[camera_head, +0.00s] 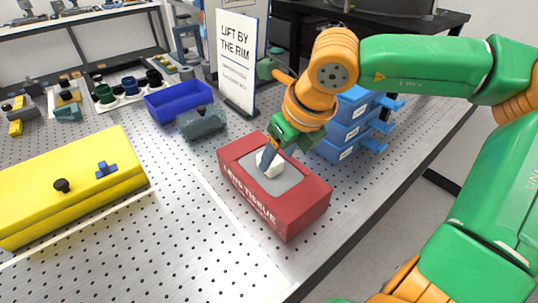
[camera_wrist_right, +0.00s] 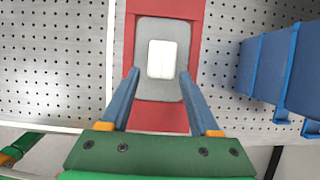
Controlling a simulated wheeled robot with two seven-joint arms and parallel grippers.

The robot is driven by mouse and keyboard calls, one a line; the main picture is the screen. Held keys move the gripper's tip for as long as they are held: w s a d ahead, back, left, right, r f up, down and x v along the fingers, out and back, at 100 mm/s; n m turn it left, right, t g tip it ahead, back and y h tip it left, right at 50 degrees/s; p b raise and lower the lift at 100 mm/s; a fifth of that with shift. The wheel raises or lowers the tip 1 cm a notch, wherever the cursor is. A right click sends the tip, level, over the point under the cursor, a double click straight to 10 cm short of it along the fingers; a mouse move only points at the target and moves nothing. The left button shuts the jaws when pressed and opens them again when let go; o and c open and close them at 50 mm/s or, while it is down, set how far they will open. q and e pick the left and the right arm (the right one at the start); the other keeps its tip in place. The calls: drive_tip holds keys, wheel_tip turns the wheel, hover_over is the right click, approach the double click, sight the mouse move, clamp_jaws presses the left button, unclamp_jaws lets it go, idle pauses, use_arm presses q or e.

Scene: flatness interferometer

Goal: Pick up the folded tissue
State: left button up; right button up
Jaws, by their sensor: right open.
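The folded tissue is a small white block (camera_head: 270,163) on the grey top of the red lens tissue box. In the right wrist view the white tissue (camera_wrist_right: 162,58) lies flat on the grey panel, just ahead of the fingertips. My right gripper (camera_head: 268,158) is over the box, pointing down, and hides part of the tissue in the head view. In the right wrist view my right gripper (camera_wrist_right: 160,77) is open, with one blue finger on each side of the tissue's near end. I cannot tell the height gap. My left gripper is not in view.
The red box (camera_head: 313,205) stands on a perforated metal table (camera_head: 180,250). Blue drawers (camera_head: 345,130) stand close on the right, and an upright sign (camera_head: 237,60) stands behind. A yellow case (camera_head: 75,185) and a blue bin (camera_head: 178,100) are to the left.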

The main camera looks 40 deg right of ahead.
drive_tip(key=x, duration=0.3)
drive_tip(key=shift+w+a+r, duration=0.1)
drive_tip(key=shift+w, duration=0.05)
drive_tip(key=shift+w+d+f, duration=0.25)
drive_tip(key=shift+f, duration=0.05)
drive_tip(key=shift+s+a+r, duration=0.1)
drive_tip(key=shift+s, duration=0.05)
drive_tip(key=c, duration=0.8)
clamp_jaws()
wheel_tip(320, 180, up, 10)
